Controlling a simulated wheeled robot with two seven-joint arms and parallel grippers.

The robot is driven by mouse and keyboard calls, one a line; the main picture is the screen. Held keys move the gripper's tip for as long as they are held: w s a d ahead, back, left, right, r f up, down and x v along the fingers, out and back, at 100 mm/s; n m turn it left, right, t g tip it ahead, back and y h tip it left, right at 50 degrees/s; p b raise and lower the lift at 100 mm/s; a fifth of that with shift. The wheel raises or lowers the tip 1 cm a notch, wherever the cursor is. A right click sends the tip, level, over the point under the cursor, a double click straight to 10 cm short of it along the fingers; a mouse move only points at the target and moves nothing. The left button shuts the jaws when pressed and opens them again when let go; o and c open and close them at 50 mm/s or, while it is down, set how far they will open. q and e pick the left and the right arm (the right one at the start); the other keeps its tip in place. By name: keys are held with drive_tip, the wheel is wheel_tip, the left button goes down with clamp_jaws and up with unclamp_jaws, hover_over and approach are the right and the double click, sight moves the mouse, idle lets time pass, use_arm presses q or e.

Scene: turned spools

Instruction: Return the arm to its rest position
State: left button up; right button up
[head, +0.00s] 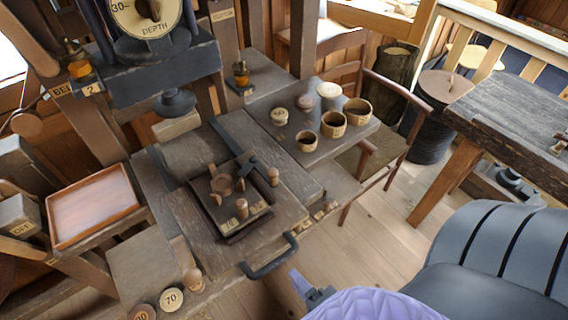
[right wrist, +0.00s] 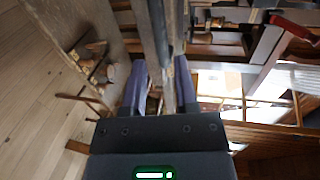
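My right gripper (head: 297,280) shows at the bottom middle of the head view, below the bench's front edge and over the floor. Only a purple finger and part of its dark body show there. In the right wrist view its two purple fingers (right wrist: 160,75) stand apart, with greyish wooden bars visible between them. I see nothing clearly gripped. My left gripper is not in the head view. Turned wooden pieces, one of them a small spool (head: 242,208), stand in a dark square tray (head: 232,229) on the bench, apart from my gripper.
A dark curved handle (head: 270,264) juts from the bench front near my right gripper. Three wooden cups (head: 333,124) and several pale-topped pieces stand on a side board (head: 290,144). A reddish tray (head: 92,205) lies left. Bare floor (head: 345,265) lies right of the bench.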

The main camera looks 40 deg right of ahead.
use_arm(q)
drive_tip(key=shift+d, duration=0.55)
use_arm(e)
drive_tip(key=v, duration=0.3)
drive_tip(key=shift+s, duration=0.1)
